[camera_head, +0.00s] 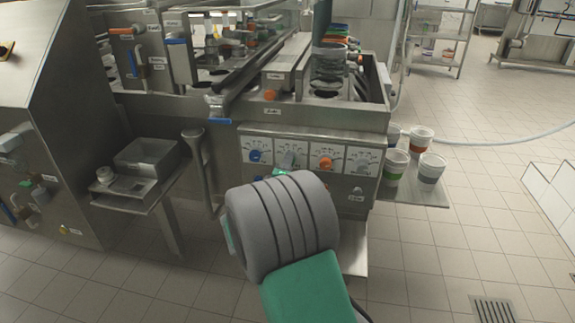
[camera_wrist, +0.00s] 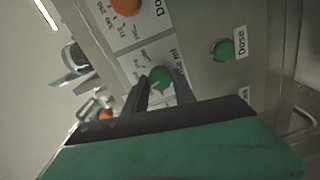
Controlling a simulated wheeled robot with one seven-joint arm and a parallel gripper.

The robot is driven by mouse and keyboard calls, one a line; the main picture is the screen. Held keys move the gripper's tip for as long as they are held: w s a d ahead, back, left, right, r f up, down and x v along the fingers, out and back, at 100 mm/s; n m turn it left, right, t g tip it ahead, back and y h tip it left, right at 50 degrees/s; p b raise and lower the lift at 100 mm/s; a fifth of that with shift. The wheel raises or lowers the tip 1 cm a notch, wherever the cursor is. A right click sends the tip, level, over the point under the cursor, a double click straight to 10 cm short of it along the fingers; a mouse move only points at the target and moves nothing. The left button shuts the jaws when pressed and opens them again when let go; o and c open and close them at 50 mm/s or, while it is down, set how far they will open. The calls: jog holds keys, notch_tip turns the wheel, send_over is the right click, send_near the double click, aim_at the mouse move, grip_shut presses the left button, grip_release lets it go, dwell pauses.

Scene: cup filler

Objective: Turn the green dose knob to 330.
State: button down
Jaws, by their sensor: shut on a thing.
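The green dose knob (camera_wrist: 159,76) shows in the wrist view on a white dial plate, between the two dark fingers of my gripper (camera_wrist: 161,92). My gripper is shut on it. A short white mark shows on the knob, but the fingers cover part of the scale and I cannot read its setting. In the head view my gripper (camera_head: 287,163) is at the second dial from the left on the machine's front panel. There the knob itself is hidden behind my gripper.
An orange knob (camera_head: 325,162) is right of my gripper and a blue knob (camera_head: 256,156) left of it. A green button (camera_wrist: 222,49) labelled Dose is close by in the wrist view. Cups stand on a side shelf (camera_head: 425,194); a small table (camera_head: 123,197) stands left.

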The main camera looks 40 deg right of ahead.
jog(key=c, duration=1)
grip_release()
jog(key=v, duration=0.7)
jog(key=shift+s+a, duration=0.25)
jog(key=shift+a, duration=0.1)
jog(key=s+a+r+m+g+y+p, duration=0.2)
jog(key=s+a+r+y+p, duration=0.2)
jog(key=a+p, duration=0.3)
jog(key=s+a+r+m+g+y+p, duration=0.1)
jog(key=s+a+r+g+y+p, duration=0.2)
jog(key=a+r+p, duration=0.4)
jog(key=s+a+r+m+g+y+p, duration=0.2)
jog(key=s+a+r+y+p, duration=0.3)
jog(key=a, duration=1)
jog(key=shift+s+r+m+g+y+p, duration=0.1)
jog(key=shift+s+m+g+y+p, duration=0.1)
jog(key=shift+y+p, duration=0.55)
jog(key=shift+s+r+m+g+y+p, duration=0.1)
jog(key=shift+g+y+p, duration=0.2)
jog(key=shift+p, duration=0.8)
